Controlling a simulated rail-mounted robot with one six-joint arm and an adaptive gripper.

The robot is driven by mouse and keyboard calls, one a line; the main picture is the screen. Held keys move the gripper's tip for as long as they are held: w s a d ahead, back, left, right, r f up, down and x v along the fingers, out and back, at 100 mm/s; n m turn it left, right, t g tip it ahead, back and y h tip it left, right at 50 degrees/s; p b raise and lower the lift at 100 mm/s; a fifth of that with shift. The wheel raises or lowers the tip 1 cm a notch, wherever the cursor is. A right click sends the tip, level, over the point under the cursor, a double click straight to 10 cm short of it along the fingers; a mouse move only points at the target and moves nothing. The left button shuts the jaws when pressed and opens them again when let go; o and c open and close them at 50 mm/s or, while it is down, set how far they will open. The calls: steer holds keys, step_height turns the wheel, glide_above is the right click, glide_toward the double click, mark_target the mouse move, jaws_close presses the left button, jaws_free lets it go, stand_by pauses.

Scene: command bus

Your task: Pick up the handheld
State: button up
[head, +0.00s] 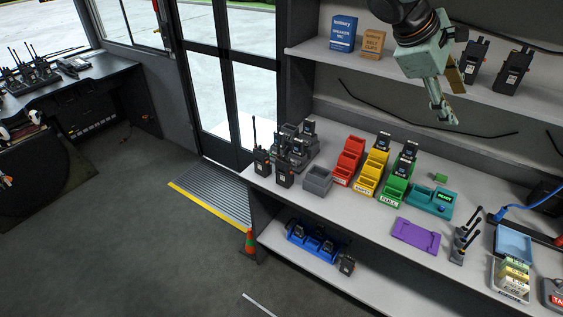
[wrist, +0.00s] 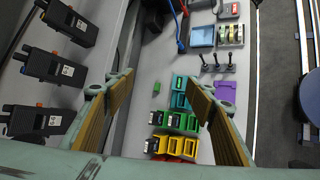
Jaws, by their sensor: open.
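Several black handheld radios are in view and I cannot tell which one is meant. Two stand on the upper shelf at the right in the head view, a nearer-left handheld (head: 474,60) and a right one (head: 511,71). In the wrist view three black handhelds lie along the left side: a top one (wrist: 68,20), a middle one (wrist: 55,67) and a lower one (wrist: 38,121). My gripper (head: 448,97) is open and empty beside the upper shelf, left of the radios. In the wrist view its fingers (wrist: 150,86) are spread, with nothing between them.
The upper shelf (head: 335,57) holds a blue box (head: 343,34) and a tan box (head: 373,43). Below, the bench carries red (head: 348,160), yellow (head: 371,172) and green (head: 396,187) bins, a teal tray (head: 430,200), a purple plate (head: 416,236) and more radios (head: 284,172).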

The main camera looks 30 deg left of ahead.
steer(key=a+f+n+t+h+p, duration=0.1)
steer(key=a+f+n, duration=0.25)
steer(key=a, duration=0.55)
steer(key=a+f+n+t+h+p, duration=0.1)
steer(key=a+f+n+t, duration=0.1)
steer(key=a+f, duration=0.5)
steer(key=n+t+y+p, duration=0.35)
steer(key=n+t, duration=0.25)
steer(key=n, duration=0.2)
glide_toward(258, 153)
steer(key=shift+h, duration=0.45)
steer(key=w+d+r, duration=0.2)
steer(key=w+d, duration=0.1)
steer(key=w+d+r, duration=0.3)
steer(key=d, duration=0.1)
steer(key=w+d+r, duration=0.2)
steer(key=w+d, duration=0.1)
steer(key=d, duration=0.1)
steer(key=shift+w+d+r, duration=0.2)
steer(key=shift+w+r, duration=0.05)
steer(key=s+a+f+n+t+y+p, duration=0.1)
steer(key=s+a+f+n+t+y, duration=0.2)
steer(key=s+a+f, duration=0.6)
steer(key=s+n+y, duration=0.1)
steer(key=s+n, duration=0.1)
steer(key=s, duration=0.1)
steer(key=shift+s+a+f, duration=0.2)
steer(key=shift+s+a, duration=0.15)
steer(key=shift+w, duration=0.1)
